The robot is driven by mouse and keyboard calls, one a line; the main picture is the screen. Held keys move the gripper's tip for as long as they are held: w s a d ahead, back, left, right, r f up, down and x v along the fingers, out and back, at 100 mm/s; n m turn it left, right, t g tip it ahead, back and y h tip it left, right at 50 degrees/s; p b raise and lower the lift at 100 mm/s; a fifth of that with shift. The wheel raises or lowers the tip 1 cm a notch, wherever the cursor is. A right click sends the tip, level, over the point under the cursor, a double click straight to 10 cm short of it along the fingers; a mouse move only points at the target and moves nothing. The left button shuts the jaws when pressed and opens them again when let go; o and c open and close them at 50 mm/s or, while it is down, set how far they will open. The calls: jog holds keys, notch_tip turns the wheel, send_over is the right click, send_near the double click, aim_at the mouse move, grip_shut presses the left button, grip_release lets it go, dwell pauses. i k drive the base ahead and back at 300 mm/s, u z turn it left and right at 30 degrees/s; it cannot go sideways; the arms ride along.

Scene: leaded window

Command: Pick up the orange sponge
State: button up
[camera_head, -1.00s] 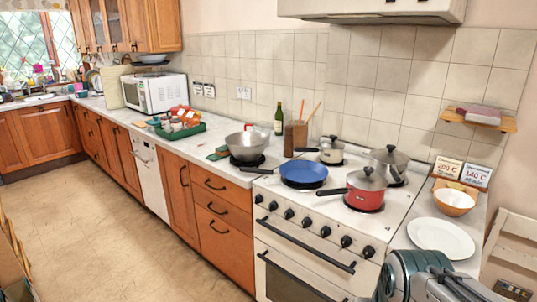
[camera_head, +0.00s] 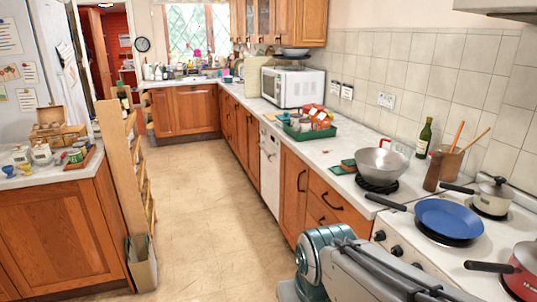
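I cannot make out an orange sponge in this view. The sink area (camera_head: 190,79) is at the far end of the counter under the leaded window, with many small items too small to tell apart. Part of my arm shows at the bottom right, in front of the cooker and counter. My gripper's fingers are not in view.
A long counter (camera_head: 334,137) runs along the right, with a microwave (camera_head: 293,87), a green tray (camera_head: 310,133), a metal bowl (camera_head: 381,162) and a blue pan (camera_head: 448,218). A wooden ladder-like rack (camera_head: 125,170) stands left. The floor (camera_head: 208,215) between is clear.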

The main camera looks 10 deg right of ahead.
aim_at(350, 164)
jog(key=u, duration=0.35)
jog(key=i, duration=1.6)
jog(key=z, duration=0.35)
jog(key=i, duration=1.15)
jog(key=z, duration=1.6)
jog(key=i, duration=0.6)
jog(key=z, duration=0.65)
